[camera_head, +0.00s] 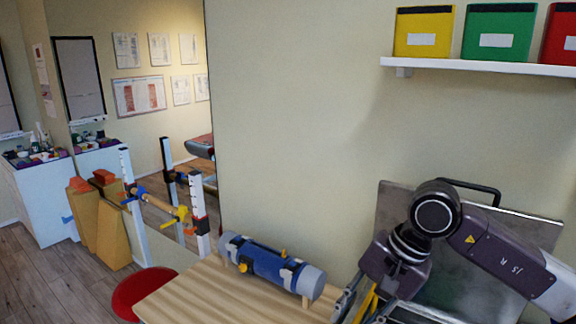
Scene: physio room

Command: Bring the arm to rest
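My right arm comes in from the right, and its gripper (362,303) points down over the right part of the wooden table (205,295). Its fingertips run to the bottom edge of the picture. A thin yellow item (367,304) shows by the fingers; I cannot tell whether it is held or lies behind them. Whether this gripper is open or shut is unclear. My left arm and gripper are out of view.
A blue and grey cylinder (268,264) lies on the table, left of my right gripper. A grey metal case (470,270) stands open behind my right arm. A white shelf (480,67) with coloured boxes hangs above. A red stool (143,290) stands left.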

